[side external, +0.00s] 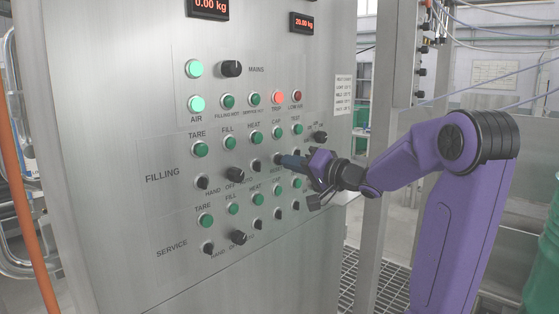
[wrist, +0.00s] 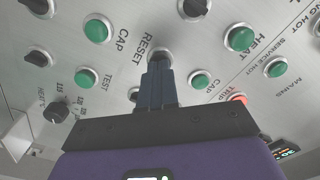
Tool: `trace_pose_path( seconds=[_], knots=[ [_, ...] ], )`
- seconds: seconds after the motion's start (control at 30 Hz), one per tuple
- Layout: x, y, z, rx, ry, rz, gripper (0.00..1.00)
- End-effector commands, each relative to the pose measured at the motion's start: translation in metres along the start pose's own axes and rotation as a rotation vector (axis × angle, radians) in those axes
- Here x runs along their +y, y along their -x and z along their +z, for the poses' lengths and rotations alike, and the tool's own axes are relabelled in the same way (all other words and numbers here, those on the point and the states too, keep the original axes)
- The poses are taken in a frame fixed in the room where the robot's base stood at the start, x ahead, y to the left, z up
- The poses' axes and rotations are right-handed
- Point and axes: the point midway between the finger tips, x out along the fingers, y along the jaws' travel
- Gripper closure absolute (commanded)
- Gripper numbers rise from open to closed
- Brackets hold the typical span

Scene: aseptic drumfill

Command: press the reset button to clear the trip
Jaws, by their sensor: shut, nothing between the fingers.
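The steel control panel (side external: 150,130) fills the left and middle of the side view. My gripper (side external: 280,160) is shut, its blue-grey fingertips at the panel face in the filling section. In the wrist view my gripper's fingers (wrist: 159,72) are together, with their tips over a round control, the reset button (wrist: 160,51), beside the RESET label (wrist: 147,46). The tips cover most of this button; I cannot tell whether they touch it or whether it is pressed in. The TRIP lamp (side external: 278,97) glows red; it also shows in the wrist view (wrist: 237,98).
Green CAP (wrist: 97,29) and TEST (wrist: 86,79) buttons lie close to the fingers. Black selector knobs (side external: 235,174) and more green buttons sit around them. Two red-digit displays (side external: 301,22) are above. A steel post stands right of the panel.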

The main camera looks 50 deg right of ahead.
Motion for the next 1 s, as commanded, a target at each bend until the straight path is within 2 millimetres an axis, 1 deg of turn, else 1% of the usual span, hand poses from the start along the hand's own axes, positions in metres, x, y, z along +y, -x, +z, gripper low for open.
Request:
trace_pose_path(
  seconds=[0.67, 0.77, 1.0],
  knots=[
    [0.0, -0.01, 0.0, 0.001, 0.0, 0.0, 1.0],
    [0.0, -0.006, -0.001, 0.002, 0.0, 0.001, 1.0],
    [0.0, 0.015, -0.001, 0.003, 0.001, 0.001, 1.0]
  ],
)
